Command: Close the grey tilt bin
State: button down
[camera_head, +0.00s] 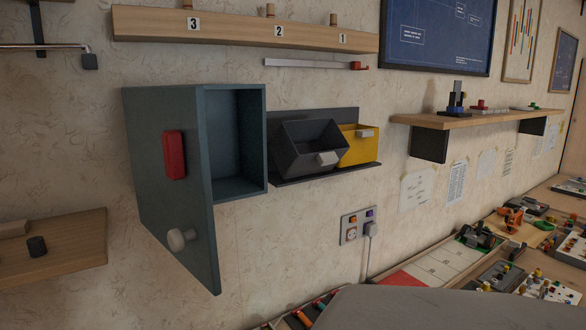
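The grey tilt bin (306,150) hangs in a dark rack (345,115) on the wall, near the middle of the view. It is tipped forward and open, and its inside shows from above. A pale pull (328,158) sits on its front. A yellow bin (360,149) is right beside it in the same rack and stands closer to upright, with a pale pull of its own; the grey bin hides its left part. My gripper is not in view.
A teal cabinet (252,145) with its door (160,215) swung open stands left of the rack. A wooden shelf (440,121) is at right, and a wall socket (351,232) is below. The cluttered bench lies lower right. The wall directly below the bins is clear.

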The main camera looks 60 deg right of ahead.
aim_at(302, 148)
jog(key=k+l+z, duration=0.2)
jog(key=k, duration=0.25)
jog(key=z, duration=1.25)
jog(key=k+j+z, duration=0.2)
jog(key=k+l, duration=0.1)
